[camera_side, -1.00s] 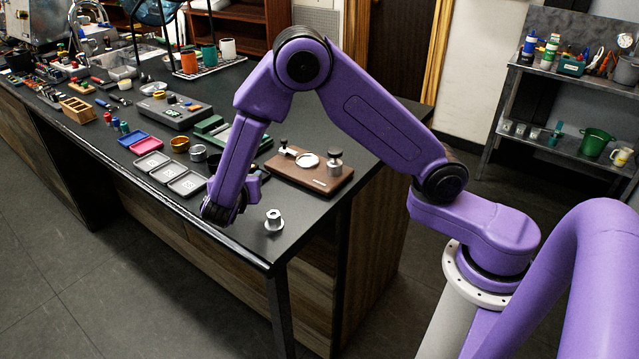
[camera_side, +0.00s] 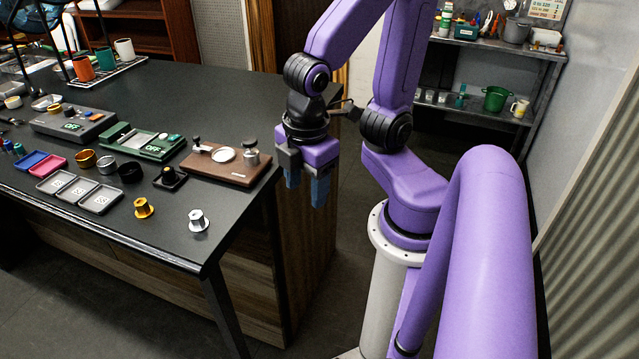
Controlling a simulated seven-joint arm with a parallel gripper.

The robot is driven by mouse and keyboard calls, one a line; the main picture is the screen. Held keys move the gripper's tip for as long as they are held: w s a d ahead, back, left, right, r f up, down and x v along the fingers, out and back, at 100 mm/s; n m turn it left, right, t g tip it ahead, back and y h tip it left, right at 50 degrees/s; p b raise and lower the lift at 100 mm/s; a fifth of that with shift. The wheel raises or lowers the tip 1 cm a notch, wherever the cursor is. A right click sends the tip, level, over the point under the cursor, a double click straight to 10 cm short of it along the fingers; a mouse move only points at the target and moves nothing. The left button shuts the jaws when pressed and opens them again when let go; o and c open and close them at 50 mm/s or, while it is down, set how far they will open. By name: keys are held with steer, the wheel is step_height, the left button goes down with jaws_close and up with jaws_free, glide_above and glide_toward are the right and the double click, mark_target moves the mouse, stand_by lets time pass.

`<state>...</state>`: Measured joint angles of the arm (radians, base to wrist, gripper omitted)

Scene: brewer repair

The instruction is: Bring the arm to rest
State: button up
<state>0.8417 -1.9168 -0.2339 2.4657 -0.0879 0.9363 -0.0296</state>
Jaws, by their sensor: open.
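My gripper (camera_side: 306,190) hangs with its fingers pointing down, just off the right edge of the black worktable (camera_side: 150,230). Its two blue-grey fingers are apart and nothing shows between them. The arm above it is folded up near my base, clear of the table. The brown board (camera_side: 228,172) with a white disc and metal knobs is the nearest thing to the gripper, to its left on the table, with a gap between them.
A silver knob-shaped part (camera_side: 198,220) and a gold one (camera_side: 144,208) stand near the table's front corner. Grey trays (camera_side: 100,199), a green scale (camera_side: 150,144) and a grey device (camera_side: 75,121) lie farther left. A shelf (camera_side: 480,118) stands behind my arm.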

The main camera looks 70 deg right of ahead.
steer(key=shift+s+r+m+y, duration=0.15)
steer(key=shift+s+y, duration=0.1)
steer(key=shift+s, duration=0.4)
steer(key=shift+s+r+m+y, duration=0.15)
steer(key=shift+s+y, duration=0.1)
steer(key=shift+s, duration=0.35)
